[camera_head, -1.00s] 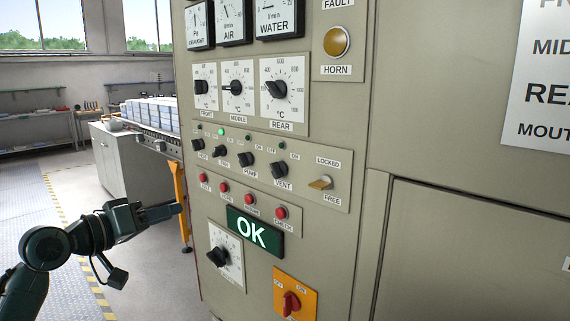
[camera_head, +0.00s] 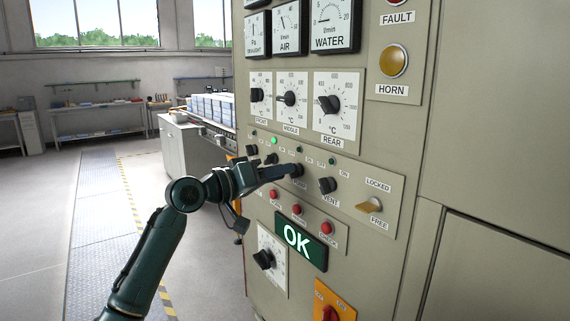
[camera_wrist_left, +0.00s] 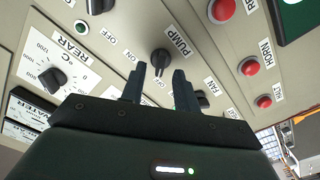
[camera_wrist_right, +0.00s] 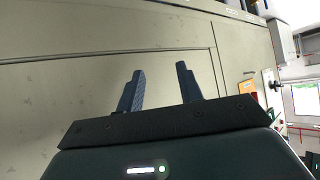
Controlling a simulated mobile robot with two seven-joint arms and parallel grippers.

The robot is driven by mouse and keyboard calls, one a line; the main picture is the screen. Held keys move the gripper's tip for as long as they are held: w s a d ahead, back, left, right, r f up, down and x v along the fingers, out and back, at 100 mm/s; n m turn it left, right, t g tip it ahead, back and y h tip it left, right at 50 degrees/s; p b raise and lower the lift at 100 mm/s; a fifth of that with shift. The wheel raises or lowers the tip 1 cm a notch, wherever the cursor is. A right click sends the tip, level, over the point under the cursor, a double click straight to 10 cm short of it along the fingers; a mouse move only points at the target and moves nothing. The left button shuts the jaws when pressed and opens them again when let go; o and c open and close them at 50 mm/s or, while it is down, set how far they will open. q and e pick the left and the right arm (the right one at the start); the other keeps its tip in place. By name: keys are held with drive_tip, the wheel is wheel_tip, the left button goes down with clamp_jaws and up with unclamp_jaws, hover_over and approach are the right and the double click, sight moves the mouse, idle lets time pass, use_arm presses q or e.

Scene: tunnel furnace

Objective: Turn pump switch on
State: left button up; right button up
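In the head view the pump knob (camera_head: 297,170) sits in the row of black knobs, at my left gripper's tip. My left gripper (camera_head: 288,171) points at it. In the left wrist view the two fingers (camera_wrist_left: 158,85) are apart, with the knob just beyond and between their tips; contact cannot be told. My right gripper (camera_wrist_right: 158,85) is open and empty, facing a plain cabinet panel.
The vent knob (camera_head: 327,185) is close on the right, with a brass LOCKED/FREE lever (camera_head: 369,205) beyond. Red buttons (camera_head: 297,209) and the green OK display (camera_head: 299,241) lie below. Temperature dials (camera_head: 330,104) are above. The floor at left is clear.

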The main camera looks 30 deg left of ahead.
use_arm(q)
drive_tip(key=shift+x, duration=1.1)
drive_tip(key=shift+c, duration=0.6)
clamp_jaws()
